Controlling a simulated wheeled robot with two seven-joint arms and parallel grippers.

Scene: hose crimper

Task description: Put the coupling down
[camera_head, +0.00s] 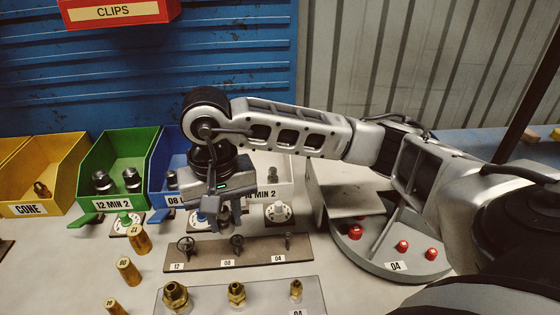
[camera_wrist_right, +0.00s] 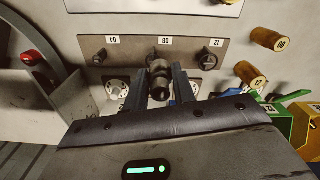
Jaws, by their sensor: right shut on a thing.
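My right gripper (camera_head: 223,216) points down over the bench, just behind the brown board (camera_head: 256,250) marked 12, 08 and 04. It is shut on a dark metal coupling (camera_wrist_right: 158,80), which shows between the fingers in the right wrist view. In that view the coupling lines up with the middle, 08 station of the board and partly covers its dark fitting. I cannot tell whether it touches anything below. In the head view the fingers mostly hide the coupling. My left gripper is not in view.
Behind stand a yellow CONE bin (camera_head: 45,170), a green bin (camera_head: 118,165) and a blue bin (camera_head: 160,185). In front is a clear plate (camera_head: 262,300) with brass fittings.

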